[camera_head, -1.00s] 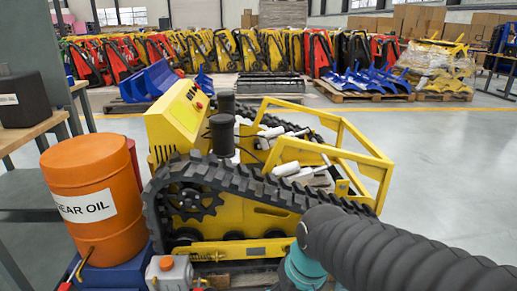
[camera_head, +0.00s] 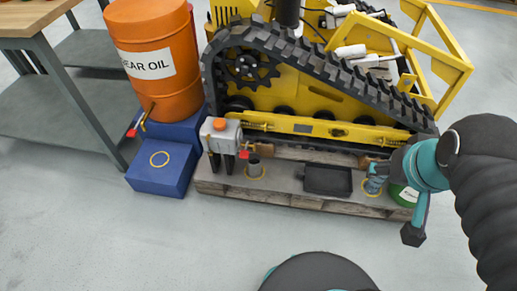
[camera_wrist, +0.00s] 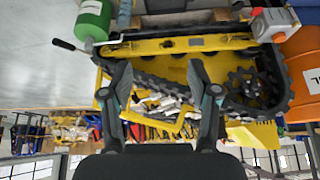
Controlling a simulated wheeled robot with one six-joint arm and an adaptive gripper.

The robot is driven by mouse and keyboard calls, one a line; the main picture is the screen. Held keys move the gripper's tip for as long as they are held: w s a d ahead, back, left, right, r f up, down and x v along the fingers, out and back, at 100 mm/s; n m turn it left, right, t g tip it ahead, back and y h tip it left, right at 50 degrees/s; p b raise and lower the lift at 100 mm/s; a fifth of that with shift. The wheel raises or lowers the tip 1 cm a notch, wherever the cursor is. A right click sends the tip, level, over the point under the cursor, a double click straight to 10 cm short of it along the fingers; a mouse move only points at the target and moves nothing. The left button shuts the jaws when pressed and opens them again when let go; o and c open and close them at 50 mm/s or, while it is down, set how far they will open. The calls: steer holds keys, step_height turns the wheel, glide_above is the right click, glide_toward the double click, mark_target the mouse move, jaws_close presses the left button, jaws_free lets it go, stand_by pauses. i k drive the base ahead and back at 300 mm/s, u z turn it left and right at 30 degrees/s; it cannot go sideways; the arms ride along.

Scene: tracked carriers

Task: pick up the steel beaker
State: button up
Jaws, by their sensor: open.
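A small grey cup (camera_head: 254,169), which looks like the steel beaker, stands upright on the left part of the wooden pallet, in a yellow ring. It is below the tap side of a grey tank with an orange cap (camera_head: 220,134). A bluish, see-through-looking vessel (camera_head: 375,184) stands in another yellow ring, farther right on the pallet. My gripper (camera_wrist: 160,75) is open and empty in the wrist view, its fingers spread before the yellow tracked carrier (camera_wrist: 180,70). In the head view my arm is at the right, away from the grey cup; the fingers are not clear there.
The tracked carrier (camera_head: 310,95) stands behind the pallet (camera_head: 300,198). A black tray (camera_head: 328,181) lies between the two rings. A green container (camera_head: 404,195) is at the pallet's right. An orange gear oil drum (camera_head: 155,65) and a blue step (camera_head: 160,172) are left. The floor in front is clear.

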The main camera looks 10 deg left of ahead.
mark_target(254, 160)
steer(key=z, duration=2.75)
steer(key=k, duration=2.6)
steer(key=u, duration=0.65)
